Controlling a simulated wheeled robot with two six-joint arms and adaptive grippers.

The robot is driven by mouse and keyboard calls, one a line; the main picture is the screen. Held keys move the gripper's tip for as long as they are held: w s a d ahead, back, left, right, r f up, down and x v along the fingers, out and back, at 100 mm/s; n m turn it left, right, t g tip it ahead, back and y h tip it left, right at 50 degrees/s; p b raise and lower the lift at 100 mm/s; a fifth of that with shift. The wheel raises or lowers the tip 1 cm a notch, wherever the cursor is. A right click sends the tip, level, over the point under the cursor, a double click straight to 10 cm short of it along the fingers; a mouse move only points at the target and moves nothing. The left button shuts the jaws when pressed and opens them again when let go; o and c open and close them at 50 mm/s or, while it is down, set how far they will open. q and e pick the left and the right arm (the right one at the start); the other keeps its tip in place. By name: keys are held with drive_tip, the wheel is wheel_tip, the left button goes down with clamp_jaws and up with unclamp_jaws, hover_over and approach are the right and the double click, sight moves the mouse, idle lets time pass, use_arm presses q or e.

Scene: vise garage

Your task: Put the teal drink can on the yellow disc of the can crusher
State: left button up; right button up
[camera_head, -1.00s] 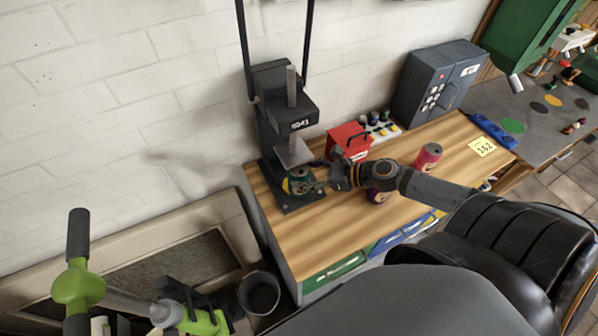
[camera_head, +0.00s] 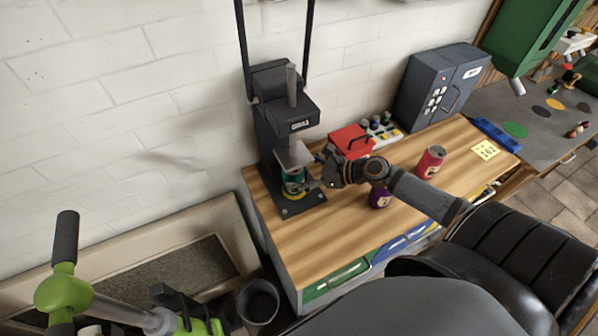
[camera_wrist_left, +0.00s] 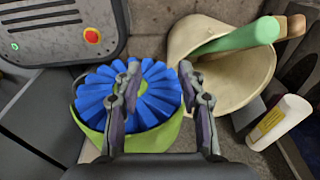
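The teal drink can (camera_head: 292,175) stands upright beneath the grey press plate of the can crusher (camera_head: 283,125). It appears to rest on the yellow disc (camera_head: 294,190), whose rim shows at its foot. The plate hides the can's top. My right gripper (camera_head: 316,172) is just to the right of the can, with its fingers spread and a small gap between them and the can. In the left wrist view my left gripper (camera_wrist_left: 165,85) is open and empty above a blue ribbed object (camera_wrist_left: 140,95) in a green container.
A purple can (camera_head: 379,198) stands on the workbench (camera_head: 330,240) under my right forearm. A red can (camera_head: 430,162) stands farther right. A red toolbox (camera_head: 350,141) is behind my right gripper, and a grey cabinet (camera_head: 436,85) stands at the back. The bench's front left is clear.

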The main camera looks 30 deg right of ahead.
drive_tip(key=shift+r, duration=0.3)
drive_tip(key=p+v, duration=1.2)
drive_tip(key=shift+f, duration=0.1)
drive_tip(key=shift+s, duration=0.1)
